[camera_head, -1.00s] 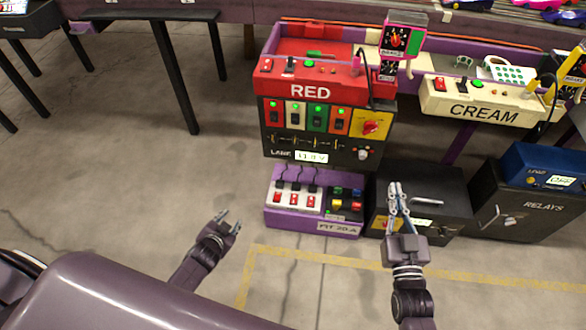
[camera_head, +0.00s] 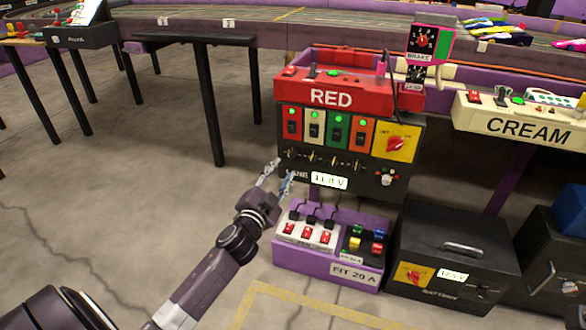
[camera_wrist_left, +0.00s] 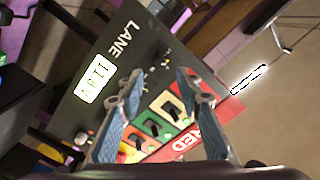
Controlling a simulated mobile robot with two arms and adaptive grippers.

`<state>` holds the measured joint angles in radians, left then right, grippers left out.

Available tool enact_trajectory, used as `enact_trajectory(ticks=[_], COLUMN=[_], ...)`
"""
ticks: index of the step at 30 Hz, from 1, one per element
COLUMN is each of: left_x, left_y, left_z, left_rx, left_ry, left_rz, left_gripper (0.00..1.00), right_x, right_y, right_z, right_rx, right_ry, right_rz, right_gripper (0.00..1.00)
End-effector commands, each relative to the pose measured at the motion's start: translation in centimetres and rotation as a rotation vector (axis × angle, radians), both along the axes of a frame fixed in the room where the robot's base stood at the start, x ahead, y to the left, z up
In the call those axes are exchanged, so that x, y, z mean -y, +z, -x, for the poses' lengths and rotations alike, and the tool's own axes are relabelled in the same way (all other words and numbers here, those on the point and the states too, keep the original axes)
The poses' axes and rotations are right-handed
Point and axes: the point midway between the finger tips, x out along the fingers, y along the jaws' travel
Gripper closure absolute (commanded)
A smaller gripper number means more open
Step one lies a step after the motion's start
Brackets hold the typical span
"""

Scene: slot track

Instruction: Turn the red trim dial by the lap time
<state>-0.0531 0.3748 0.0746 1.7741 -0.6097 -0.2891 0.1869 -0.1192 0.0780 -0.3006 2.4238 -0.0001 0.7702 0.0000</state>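The black panel under the RED sign bears a lit display (camera_head: 329,180) that seems to read 11.8 V. A small knob (camera_head: 386,177) with some red and white stands right of it, and above that a larger red rotary knob (camera_head: 396,144) sits on a yellow plate. I cannot tell for sure which is the trim dial. My left gripper (camera_head: 279,176) is open and empty before the panel's left edge, left of the display and apart from both knobs. In the left wrist view the display (camera_wrist_left: 93,84) and the small knob (camera_wrist_left: 82,138) lie left of the open fingers.
A purple power box (camera_head: 290,258) with red switches stands below the panel. A black battery box (camera_head: 455,243) is to its right. Coloured switches (camera_head: 338,130) line the panel top. A black table (camera_head: 180,39) stands at the left; the floor between is clear.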

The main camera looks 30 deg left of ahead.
Motion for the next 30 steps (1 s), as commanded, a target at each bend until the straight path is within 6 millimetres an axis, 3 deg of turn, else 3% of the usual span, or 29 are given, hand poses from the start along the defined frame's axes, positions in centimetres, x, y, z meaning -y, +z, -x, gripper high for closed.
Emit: enact_trajectory(ticks=[12,24,30], left_x=[-1.4,-1.6,-1.6], left_y=[-0.1,0.0,-0.1], left_z=[-5.6,-6.4,-6.3], left_rx=[0.0,-0.002,-0.002], left_ry=[0.0,0.001,0.001], left_rz=[-0.001,0.0,0.0], left_gripper=[0.68,0.68,0.87], right_x=[-0.2,-0.3,-0.3], right_y=[0.8,1.1,1.1], right_z=[0.3,0.3,0.3], right_rx=[0.064,0.07,0.07], right_ry=[-0.004,-0.005,-0.004], right_rz=[0.006,0.009,0.009], right_gripper=[1.0,1.0,1.0])
